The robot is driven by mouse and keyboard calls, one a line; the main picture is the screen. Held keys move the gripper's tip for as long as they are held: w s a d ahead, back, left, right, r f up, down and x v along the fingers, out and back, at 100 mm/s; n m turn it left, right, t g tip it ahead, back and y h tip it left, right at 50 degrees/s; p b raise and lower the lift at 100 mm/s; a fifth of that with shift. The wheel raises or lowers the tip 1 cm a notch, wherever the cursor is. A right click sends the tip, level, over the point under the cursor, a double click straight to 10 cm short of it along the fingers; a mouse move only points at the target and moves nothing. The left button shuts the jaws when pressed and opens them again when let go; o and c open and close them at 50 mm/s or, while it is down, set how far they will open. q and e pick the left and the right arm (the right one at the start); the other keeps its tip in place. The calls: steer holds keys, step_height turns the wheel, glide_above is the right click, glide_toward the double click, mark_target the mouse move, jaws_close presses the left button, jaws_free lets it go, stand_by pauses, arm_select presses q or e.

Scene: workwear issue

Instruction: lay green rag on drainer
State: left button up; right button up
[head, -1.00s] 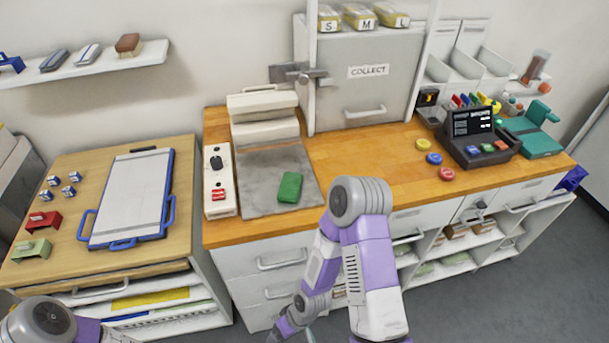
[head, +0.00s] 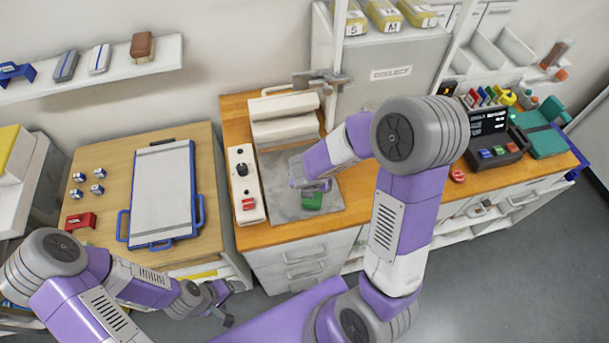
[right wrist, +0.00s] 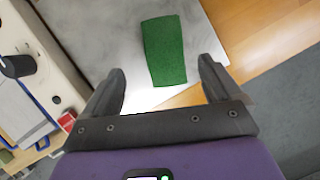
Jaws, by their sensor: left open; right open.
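The green rag (head: 312,201) lies flat on a grey plate (head: 284,203) on the wooden counter. In the right wrist view the rag (right wrist: 165,45) is a dark green rectangle ahead of and between the fingers. My right gripper (head: 318,186) is open and empty, above the plate close to the rag. It also shows open in the right wrist view (right wrist: 161,68). My left gripper (head: 219,302) is open and empty, low in front of the furniture. I cannot tell for certain which thing is the drainer; a white board with blue handles (head: 162,190) lies on the left table.
A white control box (head: 244,187) with a black knob and red switch stands left of the plate. A dark terminal (head: 494,145) is on the right. A red block (head: 80,221) sits on the left table.

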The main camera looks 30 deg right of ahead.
steer(key=shift+s+d+f, duration=0.1)
steer(key=shift+s+f, duration=0.1)
steer(key=shift+f, duration=0.25)
steer(key=b+x, duration=0.2)
steer(key=x, duration=0.3)
steer(key=shift+d+f, duration=0.1)
steer(key=shift+f, duration=0.35)
arm_select(q)
steer(key=shift+s+f, duration=0.25)
steer(key=shift+f, duration=0.3)
steer(key=shift+s+f, duration=0.25)
steer(key=shift+f, duration=0.3)
arm_select(e)
steer(key=shift+c, duration=0.3)
steer(key=c, duration=1.2)
